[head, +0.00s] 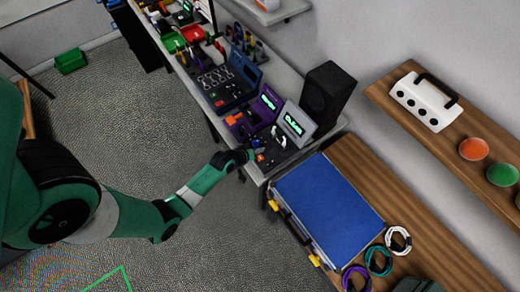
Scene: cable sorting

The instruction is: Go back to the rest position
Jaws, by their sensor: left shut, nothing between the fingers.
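My left arm, green and grey, reaches in from the left. Its gripper (257,151) is small and dark in the head view, at the near end of the workbench (327,131). It is shut with nothing held. It overlaps the grey device with a lit screen and small parts in the picture, and I cannot tell whether it touches them. My right gripper is not in view. A white cable coil (398,230), a teal cable coil (388,265) and a purple cable coil (346,281) lie on the wooden table (440,245).
A blue-topped case (328,208) lies beside the coils. A purple device (262,107), a grey device (297,120) and a black speaker (326,92) stand on the bench. A wooden shelf (450,138) holds a white box (425,102). The carpet left of the bench is mostly clear.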

